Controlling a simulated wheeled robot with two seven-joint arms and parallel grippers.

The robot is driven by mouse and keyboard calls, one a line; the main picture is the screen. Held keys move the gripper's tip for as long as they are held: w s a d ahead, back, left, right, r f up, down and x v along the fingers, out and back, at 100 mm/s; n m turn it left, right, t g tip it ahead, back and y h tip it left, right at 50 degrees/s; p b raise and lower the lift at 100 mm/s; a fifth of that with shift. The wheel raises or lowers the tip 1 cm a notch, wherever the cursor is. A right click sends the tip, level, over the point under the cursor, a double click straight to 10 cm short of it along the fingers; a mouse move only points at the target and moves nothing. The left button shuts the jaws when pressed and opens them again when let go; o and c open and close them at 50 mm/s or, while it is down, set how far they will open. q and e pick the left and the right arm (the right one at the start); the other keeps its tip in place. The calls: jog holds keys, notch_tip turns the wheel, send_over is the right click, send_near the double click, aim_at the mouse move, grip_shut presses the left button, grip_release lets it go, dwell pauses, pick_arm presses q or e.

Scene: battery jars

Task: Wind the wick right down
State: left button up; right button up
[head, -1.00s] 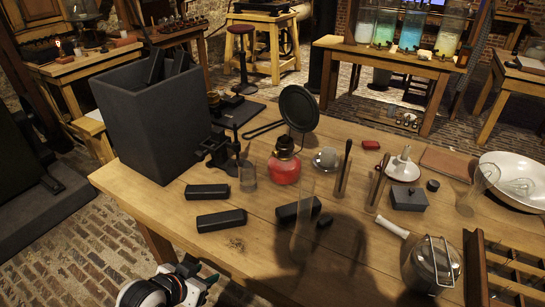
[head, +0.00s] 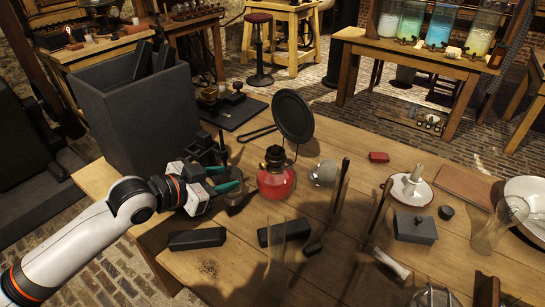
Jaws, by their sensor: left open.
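The red lamp (head: 276,184) stands upright on the wooden table, with a dark burner (head: 275,156) on top. Its wick and any small winding knob are too small to make out. My left gripper (head: 233,180), with green-tipped fingers, is open just left of the lamp at about the height of its red body. Its fingers point towards the lamp, and a gap seems to remain between them. Nothing shows between the fingers. My right gripper is not in view.
A dark clamp (head: 206,148) is behind the gripper, and a round black pan (head: 293,116) is behind the lamp. Black blocks (head: 197,239) lie in front. A large grey box (head: 145,118) stands at the left.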

aim_at(261, 165)
pick_arm(q)
jog(key=x, duration=1.1)
jog(key=shift+w+r, duration=0.25)
jog(key=shift+r, duration=0.15)
jog(key=shift+w+d+f, duration=0.15)
jog(key=shift+w+d, duration=0.05)
jog(key=shift+w, duration=0.05)
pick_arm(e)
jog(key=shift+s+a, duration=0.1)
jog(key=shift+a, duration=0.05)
